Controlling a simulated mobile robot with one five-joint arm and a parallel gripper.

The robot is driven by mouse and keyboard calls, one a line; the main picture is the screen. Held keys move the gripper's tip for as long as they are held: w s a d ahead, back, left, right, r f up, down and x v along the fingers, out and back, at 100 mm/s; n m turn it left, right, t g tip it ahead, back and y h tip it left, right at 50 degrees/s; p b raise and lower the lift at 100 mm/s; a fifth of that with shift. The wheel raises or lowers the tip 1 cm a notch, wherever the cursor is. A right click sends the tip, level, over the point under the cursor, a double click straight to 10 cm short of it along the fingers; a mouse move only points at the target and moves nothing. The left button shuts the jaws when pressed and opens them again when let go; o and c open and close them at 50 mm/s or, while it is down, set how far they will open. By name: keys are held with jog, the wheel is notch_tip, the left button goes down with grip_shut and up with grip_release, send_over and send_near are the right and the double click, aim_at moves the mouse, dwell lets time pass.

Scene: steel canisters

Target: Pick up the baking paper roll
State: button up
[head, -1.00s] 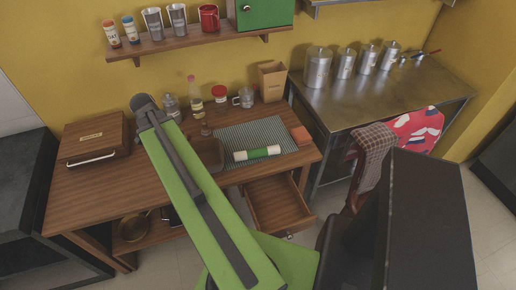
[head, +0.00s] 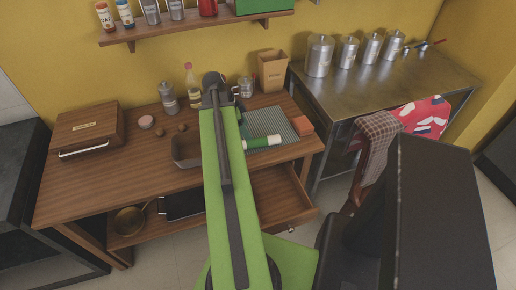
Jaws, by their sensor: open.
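The baking paper roll (head: 263,142), a green and white cylinder, lies on a striped grey-green mat (head: 268,122) on the wooden table. Its left part is hidden behind my green arm. My arm reaches up over the table, and its dark far joint stands in front of the things at the back, left of the roll. My gripper does not show; it is hidden behind the arm.
A jar (head: 168,97), a bottle (head: 191,84) and a paper bag (head: 272,71) stand behind. An open drawer (head: 283,199) juts out below. The table's left front is clear.

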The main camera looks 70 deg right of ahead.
aim_at(255, 140)
jog(key=b+x, duration=0.2)
jog(key=x, duration=0.2)
jog(key=shift+a+f, duration=0.1)
jog(key=shift+f, duration=0.05)
jog(key=shift+f+b, duration=0.1)
jog(key=shift+b, duration=0.2)
jog(key=b+x, duration=0.4)
jog(key=x, duration=0.1)
jog(key=shift+s+d+b, duration=0.2)
jog(key=shift+b, duration=0.15)
grip_shut()
